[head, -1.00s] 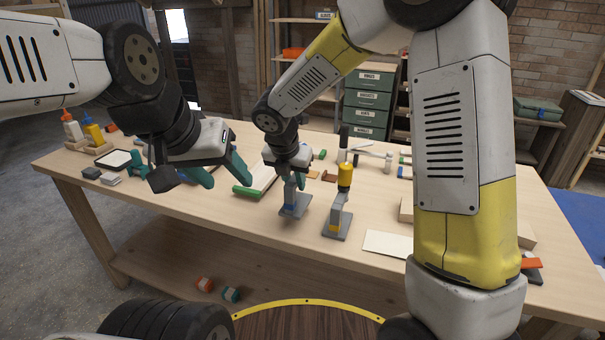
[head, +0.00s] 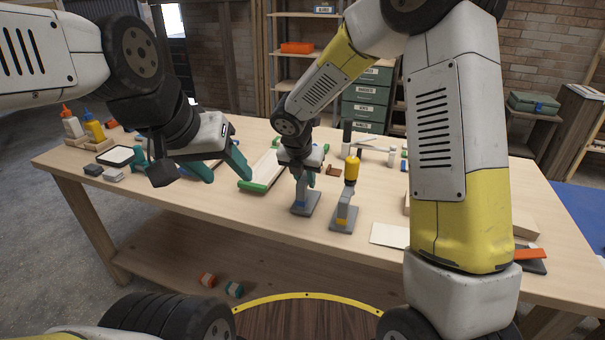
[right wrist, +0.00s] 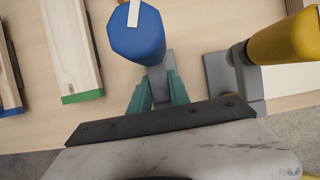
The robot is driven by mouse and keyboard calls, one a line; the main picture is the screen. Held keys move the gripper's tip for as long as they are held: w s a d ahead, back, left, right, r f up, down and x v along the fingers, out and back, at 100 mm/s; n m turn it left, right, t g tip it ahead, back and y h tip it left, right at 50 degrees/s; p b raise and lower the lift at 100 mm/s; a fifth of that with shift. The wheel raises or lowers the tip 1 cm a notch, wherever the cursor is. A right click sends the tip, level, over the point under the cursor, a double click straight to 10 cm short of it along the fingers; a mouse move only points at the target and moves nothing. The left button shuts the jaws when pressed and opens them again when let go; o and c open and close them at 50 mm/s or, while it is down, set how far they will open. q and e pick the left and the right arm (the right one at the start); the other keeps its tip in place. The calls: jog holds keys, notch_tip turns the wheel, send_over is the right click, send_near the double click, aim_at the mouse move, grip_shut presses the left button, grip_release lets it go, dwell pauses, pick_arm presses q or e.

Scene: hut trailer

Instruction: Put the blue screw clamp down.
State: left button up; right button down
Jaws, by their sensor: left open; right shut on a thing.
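The blue screw clamp (head: 301,197) stands upright at the middle of the workbench (head: 265,215), its grey foot plate at the tabletop. I cannot tell whether the plate touches the wood. My right gripper (head: 302,178) is above it, shut on its upright. In the right wrist view, the clamp's blue handle (right wrist: 137,38) shows beyond the teal fingers (right wrist: 158,90), which sit on both sides of the grey upright. My left gripper (head: 222,168) is open and empty above the bench, left of the clamp.
A yellow-handled clamp (head: 345,205) stands close on the right. A board with green ends (head: 262,172) lies to the left. A pale flat sheet (head: 390,235) lies to the right. Glue bottles (head: 82,125) stand at the far left. Bare wood lies in front of the blue clamp.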

jog(key=shift+f, duration=0.2)
jog(key=shift+f, duration=0.2)
jog(key=c, duration=1.2)
grip_release()
jog(key=shift+c, duration=0.2)
